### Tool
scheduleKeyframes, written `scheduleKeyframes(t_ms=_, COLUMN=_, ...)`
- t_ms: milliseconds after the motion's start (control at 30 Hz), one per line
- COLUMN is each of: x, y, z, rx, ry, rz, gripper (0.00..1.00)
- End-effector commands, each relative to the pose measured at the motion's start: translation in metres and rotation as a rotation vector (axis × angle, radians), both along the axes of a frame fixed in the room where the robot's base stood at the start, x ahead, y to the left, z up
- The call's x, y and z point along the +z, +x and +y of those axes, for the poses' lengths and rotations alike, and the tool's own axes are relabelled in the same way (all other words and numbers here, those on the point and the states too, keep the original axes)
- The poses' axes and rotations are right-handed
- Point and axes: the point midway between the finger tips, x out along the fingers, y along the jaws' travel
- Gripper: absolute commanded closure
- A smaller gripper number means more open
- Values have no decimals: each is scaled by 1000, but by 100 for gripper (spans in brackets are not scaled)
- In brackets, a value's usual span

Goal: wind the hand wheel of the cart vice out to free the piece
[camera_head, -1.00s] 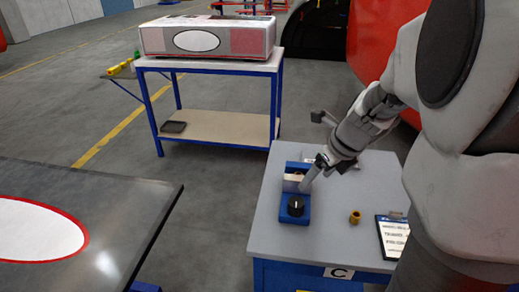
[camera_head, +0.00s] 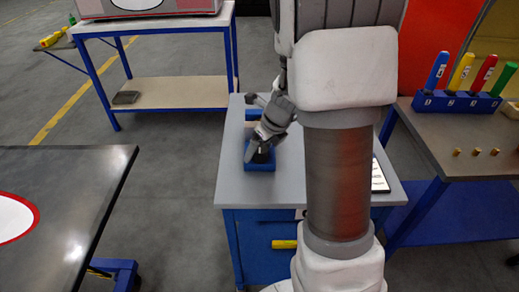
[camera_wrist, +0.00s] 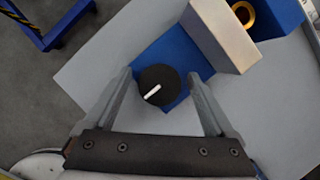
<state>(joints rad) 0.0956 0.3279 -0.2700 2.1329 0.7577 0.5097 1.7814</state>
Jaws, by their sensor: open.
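The cart vice (camera_head: 262,167) is blue and sits on the grey cart top, partly hidden behind my gripper (camera_head: 258,152) in the head view. In the wrist view its blue base (camera_wrist: 178,52) carries a pale jaw block (camera_wrist: 224,36). A brass-coloured ring-shaped piece (camera_wrist: 243,13) shows beyond the jaw block at the top edge. The hand wheel (camera_wrist: 158,86) is a round black knob with a white pointer line. My gripper (camera_wrist: 159,79) is open, with one finger on each side of the hand wheel. I see gaps at both sides; the height of the fingertips against the knob is unclear.
The cart top (camera_head: 228,180) has bare room left of the vice. A dark table (camera_head: 80,165) stands at left, a blue-framed bench (camera_head: 165,90) behind. At right, a table (camera_head: 440,140) holds a blue rack (camera_head: 455,103) with coloured handles and several brass pieces.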

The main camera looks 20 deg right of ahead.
Motion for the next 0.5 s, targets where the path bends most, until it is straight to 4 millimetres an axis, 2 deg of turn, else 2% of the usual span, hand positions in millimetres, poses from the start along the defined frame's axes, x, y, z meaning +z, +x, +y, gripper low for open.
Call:
scheduleKeyframes(t_ms=167, x=0, y=0, z=0, rx=0, ry=0, rz=0, gripper=11)
scheduleKeyframes(t_ms=500, x=0, y=0, z=0, rx=0, ry=0, rz=0, gripper=72)
